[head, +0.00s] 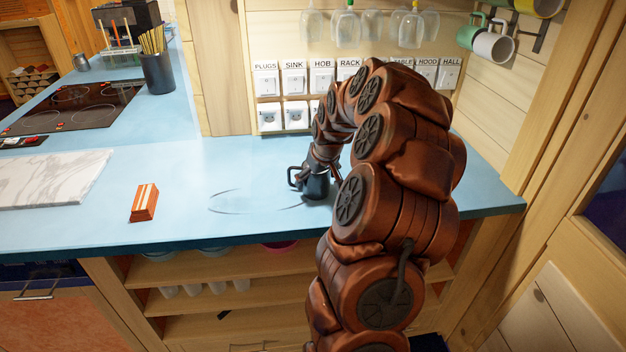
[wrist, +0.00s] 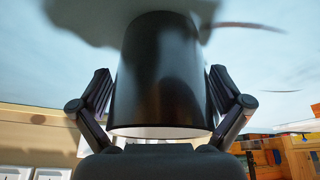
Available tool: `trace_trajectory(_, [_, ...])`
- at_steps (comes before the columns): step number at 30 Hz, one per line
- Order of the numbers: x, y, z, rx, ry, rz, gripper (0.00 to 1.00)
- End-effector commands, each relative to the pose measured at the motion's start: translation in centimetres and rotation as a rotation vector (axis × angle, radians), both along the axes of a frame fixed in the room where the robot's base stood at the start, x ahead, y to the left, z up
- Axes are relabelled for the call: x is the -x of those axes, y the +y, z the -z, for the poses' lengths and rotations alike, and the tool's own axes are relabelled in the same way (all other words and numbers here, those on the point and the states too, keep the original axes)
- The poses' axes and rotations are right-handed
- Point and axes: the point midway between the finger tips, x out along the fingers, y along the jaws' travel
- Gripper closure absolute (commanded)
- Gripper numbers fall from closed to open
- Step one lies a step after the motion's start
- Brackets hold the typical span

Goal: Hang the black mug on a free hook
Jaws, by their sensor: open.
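The black mug (head: 316,187) stands on the blue counter, with its handle showing on the left in the head view. It fills the middle of the wrist view (wrist: 160,85), where its handle is not visible. My gripper (wrist: 160,72) is open, with one finger on each side of the mug and small gaps visible beside it. In the head view my gripper (head: 325,168) is at the mug, partly hidden by my arm. A dark hook rail (head: 540,38) on the upper right wall holds a green mug (head: 468,37), a white mug (head: 493,46) and a yellow-green one (head: 540,6).
Labelled switches and sockets (head: 267,82) line the wall behind the counter (head: 240,165). Glasses (head: 347,27) hang above. An orange striped block (head: 145,202) and a marble board (head: 50,178) lie left. The counter between block and mug is clear.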

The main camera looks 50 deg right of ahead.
Motion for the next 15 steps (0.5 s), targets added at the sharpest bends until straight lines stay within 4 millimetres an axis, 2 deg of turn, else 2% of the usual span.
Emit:
trace_trajectory(2, [0.17,0.27,-0.12,0.002,0.0,-0.002,0.05])
trace_trajectory(15, [0.03,0.11,-0.04,0.0,0.0,-0.001,0.51])
